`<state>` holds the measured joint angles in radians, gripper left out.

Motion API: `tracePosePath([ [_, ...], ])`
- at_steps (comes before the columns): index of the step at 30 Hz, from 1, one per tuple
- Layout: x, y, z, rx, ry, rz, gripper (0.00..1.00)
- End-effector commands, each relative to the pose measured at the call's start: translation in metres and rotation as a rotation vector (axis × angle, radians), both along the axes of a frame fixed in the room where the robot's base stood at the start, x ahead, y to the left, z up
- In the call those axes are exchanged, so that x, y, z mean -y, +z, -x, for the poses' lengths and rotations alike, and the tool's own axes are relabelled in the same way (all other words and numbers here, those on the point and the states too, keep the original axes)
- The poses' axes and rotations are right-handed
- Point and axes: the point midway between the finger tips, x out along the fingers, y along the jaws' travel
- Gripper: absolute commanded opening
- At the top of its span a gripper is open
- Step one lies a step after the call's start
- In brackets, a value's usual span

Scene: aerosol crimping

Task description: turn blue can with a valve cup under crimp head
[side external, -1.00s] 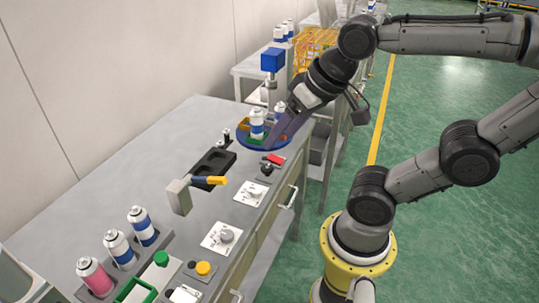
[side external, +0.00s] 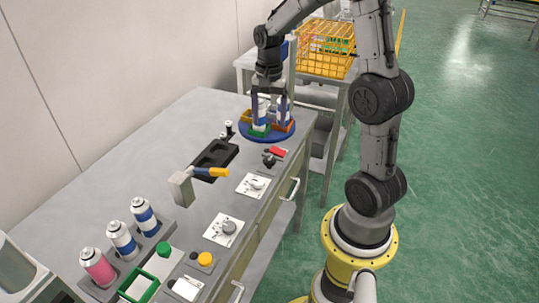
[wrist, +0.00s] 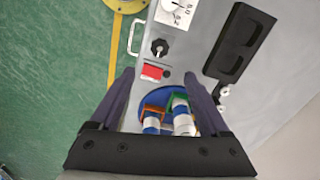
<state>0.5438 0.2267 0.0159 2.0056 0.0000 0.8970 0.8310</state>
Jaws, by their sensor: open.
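A round blue turntable (side external: 270,136) at the far end of the bench carries coloured holders, with a green holder (side external: 259,131) at the front and an orange one at the right. White cans with blue bands stand on it. One can (wrist: 182,112) is at the green holder and another (wrist: 152,122) at the orange holder in the wrist view. My gripper (side external: 270,120) points down over the turntable, open, with its fingers around the cans' area; I cannot tell whether they touch. The wrist view shows its spread fingers (wrist: 159,75). The crimp head is mostly hidden behind my arm; valve cups are too small to tell.
A red block (side external: 278,152) and black knob lie close in front of the turntable. A black tray (side external: 214,155) and a yellow-handled tool (side external: 210,172) are mid-bench. Two blue-banded cans and a pink can (side external: 97,268) stand at the near left. A yellow basket (side external: 325,48) is behind.

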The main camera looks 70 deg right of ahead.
Motion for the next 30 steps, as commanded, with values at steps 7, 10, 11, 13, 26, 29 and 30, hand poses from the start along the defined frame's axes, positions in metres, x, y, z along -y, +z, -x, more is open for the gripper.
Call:
tracePosePath([
  [7, 0.000, -0.027, 0.002, -0.003, -0.002, -0.001, 0.80],
  [10, 0.000, -0.047, 0.002, -0.004, -0.001, -0.002, 0.80],
  [11, 0.000, -0.053, 0.002, -0.004, -0.001, -0.002, 0.80],
  [13, 0.000, -0.067, 0.002, -0.004, -0.001, -0.002, 0.80],
  [26, 0.000, -0.130, 0.001, 0.001, 0.000, 0.001, 0.80],
  [29, 0.000, -0.134, 0.001, 0.001, 0.000, 0.001, 0.80],
  [30, 0.000, -0.135, 0.001, 0.002, 0.000, 0.001, 0.80],
])
